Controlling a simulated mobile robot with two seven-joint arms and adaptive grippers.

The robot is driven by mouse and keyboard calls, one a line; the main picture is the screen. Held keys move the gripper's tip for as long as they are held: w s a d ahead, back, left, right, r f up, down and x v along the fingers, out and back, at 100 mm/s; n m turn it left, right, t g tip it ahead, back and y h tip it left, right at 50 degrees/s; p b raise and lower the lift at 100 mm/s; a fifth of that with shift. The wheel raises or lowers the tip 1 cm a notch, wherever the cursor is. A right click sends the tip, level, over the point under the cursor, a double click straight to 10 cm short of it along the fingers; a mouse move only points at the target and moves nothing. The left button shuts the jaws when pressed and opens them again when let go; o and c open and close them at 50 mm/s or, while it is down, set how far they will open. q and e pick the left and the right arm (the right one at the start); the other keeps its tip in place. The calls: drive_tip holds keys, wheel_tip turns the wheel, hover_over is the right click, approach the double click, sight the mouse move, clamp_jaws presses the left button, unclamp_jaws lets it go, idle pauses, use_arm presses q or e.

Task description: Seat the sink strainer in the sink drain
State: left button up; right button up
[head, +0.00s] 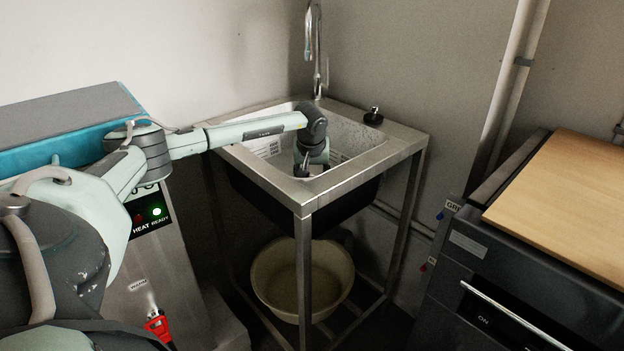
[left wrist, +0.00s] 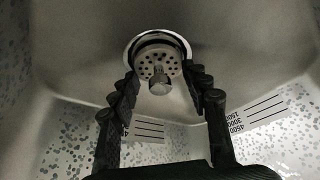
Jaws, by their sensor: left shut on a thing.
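The sink strainer (left wrist: 157,64) is a round perforated metal disc with a knob in the left wrist view. The sink drain (left wrist: 181,39) shows as a bright ring around and behind its upper part. The strainer overlaps the drain opening and sits low in it in the picture; I cannot tell whether they touch. My left gripper (left wrist: 160,76) has one finger on each side of the strainer and is shut on it. In the head view, my left gripper (head: 302,167) reaches down into the sink (head: 349,133); strainer and drain are hidden there. My right gripper is not in view.
The sink's metal rim (head: 340,174) surrounds the basin. A faucet (head: 316,50) stands at the back, and a small black-topped fitting (head: 373,117) is on the right rim. A pale basin (head: 283,275) sits underneath. A wood-topped dark cabinet (head: 565,195) stands right.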

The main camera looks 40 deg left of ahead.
use_arm(q)
drive_tip(key=shift+f, duration=0.45)
drive_tip(key=o, duration=1.3)
drive_tip(key=shift+f, duration=0.1)
drive_tip(key=shift+o, duration=0.2)
drive_tip(key=v, duration=1.2)
